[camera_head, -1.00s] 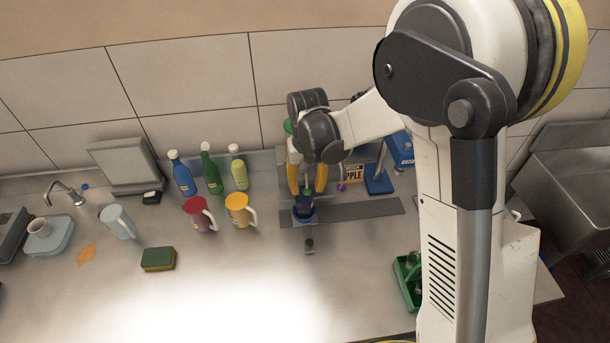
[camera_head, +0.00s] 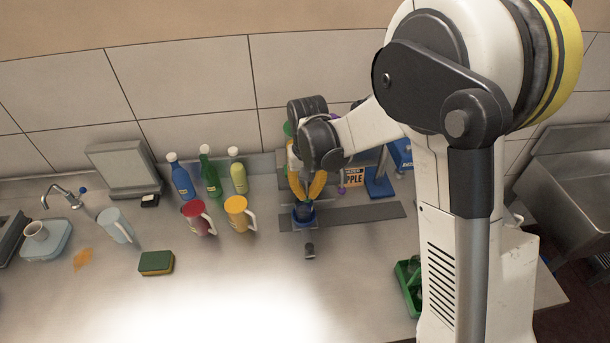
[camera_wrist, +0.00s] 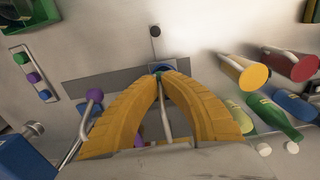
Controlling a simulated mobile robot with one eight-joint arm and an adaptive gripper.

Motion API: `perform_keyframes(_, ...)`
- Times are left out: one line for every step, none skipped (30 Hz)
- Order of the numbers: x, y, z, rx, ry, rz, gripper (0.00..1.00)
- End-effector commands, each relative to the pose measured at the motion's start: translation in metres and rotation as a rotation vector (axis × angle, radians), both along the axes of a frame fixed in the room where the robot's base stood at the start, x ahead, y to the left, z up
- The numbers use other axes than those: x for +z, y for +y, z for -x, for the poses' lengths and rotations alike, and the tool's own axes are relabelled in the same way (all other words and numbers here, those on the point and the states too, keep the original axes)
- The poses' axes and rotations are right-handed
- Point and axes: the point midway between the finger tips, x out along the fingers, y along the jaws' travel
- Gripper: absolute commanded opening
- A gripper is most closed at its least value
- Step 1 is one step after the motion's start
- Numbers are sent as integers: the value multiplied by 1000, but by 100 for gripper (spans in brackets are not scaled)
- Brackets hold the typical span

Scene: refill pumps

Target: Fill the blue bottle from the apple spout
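In the wrist view a blue rim (camera_wrist: 164,68) shows just beyond the fingertips. My gripper (camera_head: 306,197) points down over it. Its yellow fingers bow outward and their tips come together, also in the wrist view (camera_wrist: 163,76). A thin metal tube (camera_wrist: 163,115) shows between the fingers. Whether the tips pinch anything is hidden. The apple sign (camera_head: 354,176) is partly covered by my arm. I cannot clearly make out the apple spout behind the fingers.
Red (camera_head: 197,218) and yellow (camera_head: 237,213) mugs stand left, before a blue-labelled bottle (camera_head: 182,180), a green bottle (camera_head: 210,175) and a yellow-green bottle (camera_head: 238,175). A purple-tipped spout (camera_wrist: 95,95) is beside the fingers. A sponge (camera_head: 156,263) lies front left.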

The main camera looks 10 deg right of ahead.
Motion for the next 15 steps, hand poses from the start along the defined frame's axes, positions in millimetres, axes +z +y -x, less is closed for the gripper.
perform_keyframes(-5, 0, 0, 0, 0, 0, 0)
perform_keyframes(-6, 0, 0, 0, 0, 0, 0)
perform_keyframes(-8, 0, 0, 0, 0, 0, 0)
perform_keyframes(-10, 0, 0, 0, 0, 0, 0)
perform_keyframes(-11, 0, 0, 0, 0, 0, 0)
perform_keyframes(-13, 0, 0, 0, 0, 0, 0)
perform_keyframes(-15, 0, 0, 0, 0, 0, 0)
perform_keyframes(-16, 0, 0, 0, 0, 0, 0)
perform_keyframes(-18, 0, 0, 0, 0, 0, 0)
perform_keyframes(-20, 0, 0, 0, 0, 0, 0)
perform_keyframes(-21, 0, 0, 0, 0, 0, 0)
perform_keyframes(-23, 0, 0, 0, 0, 0, 0)
perform_keyframes(-25, 0, 0, 0, 0, 0, 0)
perform_keyframes(-26, 0, 0, 0, 0, 0, 0)
perform_keyframes(-28, 0, 0, 0, 0, 0, 0)
